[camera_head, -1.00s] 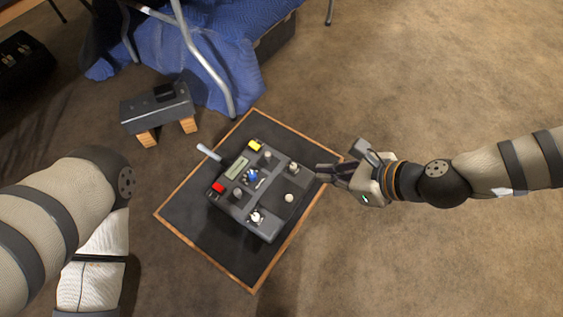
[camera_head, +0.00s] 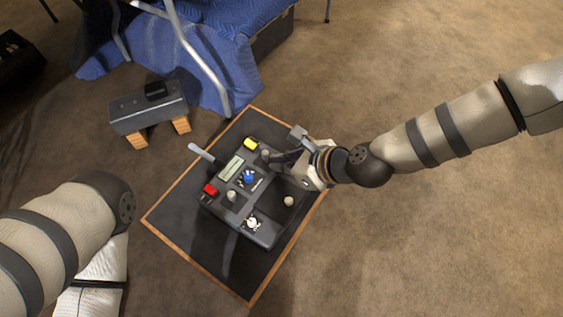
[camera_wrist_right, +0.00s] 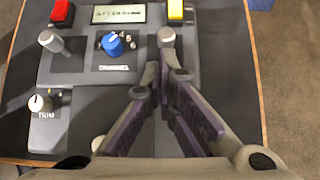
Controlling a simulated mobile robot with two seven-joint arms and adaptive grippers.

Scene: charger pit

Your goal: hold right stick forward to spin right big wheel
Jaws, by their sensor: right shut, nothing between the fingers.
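The dark grey control box (camera_head: 262,235) rests on a black mat. It carries two grey sticks: the left one (camera_head: 231,195), also in the right wrist view (camera_wrist_right: 52,41), and the right one (camera_head: 266,154). My right gripper (camera_head: 274,156) is shut and empty over the box's upper right part. In the right wrist view its fingertips (camera_wrist_right: 160,70) are just on the near side of the right stick (camera_wrist_right: 166,39); I cannot tell whether they touch it. My left arm shows at lower left, its gripper out of view. No big wheel is recognizable.
The box has a red switch (camera_head: 210,190), a yellow switch (camera_head: 250,144), a blue knob (camera_head: 249,178), a small display (camera_head: 231,167) and pale knobs. The wood-edged mat (camera_head: 175,221) lies on brown carpet. A grey unit (camera_head: 148,108) on wooden blocks and blue-draped furniture stand upper left.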

